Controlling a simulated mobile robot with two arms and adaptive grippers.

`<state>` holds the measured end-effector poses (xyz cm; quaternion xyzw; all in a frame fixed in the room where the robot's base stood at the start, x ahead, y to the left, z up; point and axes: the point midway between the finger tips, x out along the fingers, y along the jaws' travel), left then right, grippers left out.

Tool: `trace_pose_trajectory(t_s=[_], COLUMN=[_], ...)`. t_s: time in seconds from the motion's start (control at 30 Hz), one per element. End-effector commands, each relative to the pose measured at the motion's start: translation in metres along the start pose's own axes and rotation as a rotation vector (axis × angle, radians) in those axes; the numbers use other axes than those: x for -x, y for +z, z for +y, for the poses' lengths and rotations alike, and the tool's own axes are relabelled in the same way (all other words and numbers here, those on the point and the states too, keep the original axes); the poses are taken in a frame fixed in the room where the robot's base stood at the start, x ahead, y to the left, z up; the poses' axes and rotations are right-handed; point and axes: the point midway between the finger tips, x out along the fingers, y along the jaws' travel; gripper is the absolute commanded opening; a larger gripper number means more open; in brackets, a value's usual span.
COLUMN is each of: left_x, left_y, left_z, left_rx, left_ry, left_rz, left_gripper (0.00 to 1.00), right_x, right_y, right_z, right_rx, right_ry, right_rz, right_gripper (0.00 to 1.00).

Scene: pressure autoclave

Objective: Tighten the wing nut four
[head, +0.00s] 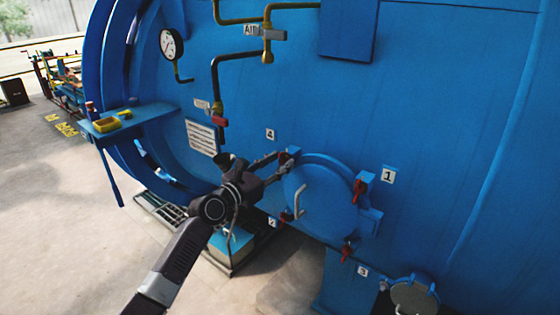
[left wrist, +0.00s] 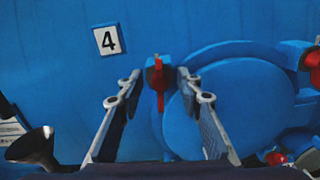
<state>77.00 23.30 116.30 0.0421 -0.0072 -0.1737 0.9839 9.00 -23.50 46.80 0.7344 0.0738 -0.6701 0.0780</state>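The red wing nut four (head: 284,157) sits at the upper left of the round blue hatch (head: 322,200), near the label "4" (head: 270,134). In the left wrist view the wing nut (left wrist: 159,84) stands roughly upright in a blue lug, between and just beyond the fingertips. My left gripper (head: 278,164) is open around the line to the nut. In the left wrist view its two fingers (left wrist: 158,78) are apart, with a gap on each side of the nut; whether they overlap it in depth is unclear. My right gripper is not in view.
Other red wing nuts sit by labels 1 (head: 359,190), 2 (head: 285,217) and 3 (head: 346,252). The hatch has a pale handle (head: 300,201). A red-handled valve (head: 220,122) and pipes are above left. A blue shelf (head: 150,118) stands left; open floor lies lower left.

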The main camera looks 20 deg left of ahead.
Motion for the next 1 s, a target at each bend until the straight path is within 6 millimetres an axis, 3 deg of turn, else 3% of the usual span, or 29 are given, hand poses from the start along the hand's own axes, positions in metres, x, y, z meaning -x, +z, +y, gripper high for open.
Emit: trace_pose_trajectory(t_s=[0.43,0.73,1.0], left_x=[-0.0104,-0.0102,-0.0101], left_y=[-0.0001,-0.0002,-0.0003], left_z=[0.0001,0.0001,0.0000], left_rx=[-0.002,-0.002,-0.013], left_ry=[0.001,0.001,0.001], left_rz=[0.000,0.000,0.000], left_gripper=[0.33,0.00,0.00], right_x=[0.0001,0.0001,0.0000], right_y=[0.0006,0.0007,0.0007], right_z=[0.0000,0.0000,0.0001], right_rx=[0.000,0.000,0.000], right_ry=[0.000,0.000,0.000], right_rz=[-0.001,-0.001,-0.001], right_gripper=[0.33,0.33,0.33])
